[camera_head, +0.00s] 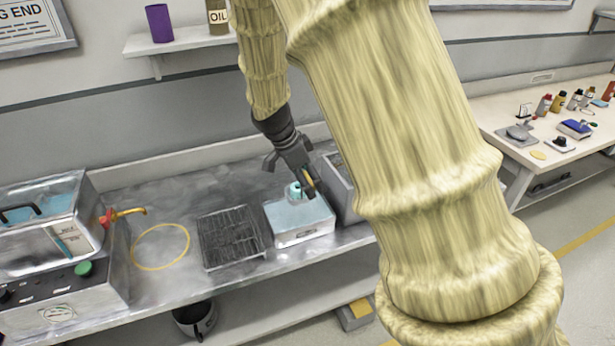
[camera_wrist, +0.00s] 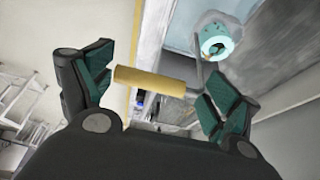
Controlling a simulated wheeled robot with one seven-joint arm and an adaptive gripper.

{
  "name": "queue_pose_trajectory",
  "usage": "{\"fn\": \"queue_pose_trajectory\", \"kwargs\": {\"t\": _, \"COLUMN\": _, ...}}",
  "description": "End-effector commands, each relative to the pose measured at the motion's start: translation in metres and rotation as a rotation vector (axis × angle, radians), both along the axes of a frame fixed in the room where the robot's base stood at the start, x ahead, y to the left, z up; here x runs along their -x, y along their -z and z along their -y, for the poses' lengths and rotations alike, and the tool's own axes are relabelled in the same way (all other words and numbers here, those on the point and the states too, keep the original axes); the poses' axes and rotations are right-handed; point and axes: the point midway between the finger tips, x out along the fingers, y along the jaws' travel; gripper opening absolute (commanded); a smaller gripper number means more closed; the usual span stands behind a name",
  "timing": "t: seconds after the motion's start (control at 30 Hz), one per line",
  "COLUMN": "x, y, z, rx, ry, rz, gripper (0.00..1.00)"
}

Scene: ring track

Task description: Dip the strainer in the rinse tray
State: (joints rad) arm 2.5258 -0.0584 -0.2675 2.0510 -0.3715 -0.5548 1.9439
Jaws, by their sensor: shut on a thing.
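The strainer has a yellow-brown handle (camera_wrist: 150,82) and a teal ring-shaped head (camera_wrist: 215,42), with a thin grey rod near them in the wrist view. My gripper (camera_head: 308,183) is shut on the handle, its fingers on either side of it. The rinse tray (camera_head: 298,238) is a metal box of light blue liquid on the bench. The strainer's teal head (camera_head: 295,190) shows at the tray's far side, below my gripper. I cannot tell how deep it sits in the liquid.
A black wire rack (camera_head: 230,237) and a yellow ring (camera_head: 160,246) lie left of the tray. A metal machine with a blue-filled tank (camera_head: 60,240) stands further left. A grey open box (camera_head: 340,175) stands close right of the tray. A shelf (camera_head: 180,40) hangs above.

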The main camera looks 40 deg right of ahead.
Motion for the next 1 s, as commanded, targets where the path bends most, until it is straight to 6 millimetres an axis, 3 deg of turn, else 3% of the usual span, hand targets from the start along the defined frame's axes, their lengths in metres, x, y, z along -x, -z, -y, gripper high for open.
{"fn": "queue_pose_trajectory", "kwargs": {"t": 1.0, "x": 0.000, "y": 0.058, "z": 0.000, "rx": 0.001, "ry": -0.002, "rz": 0.001, "gripper": 0.41}}
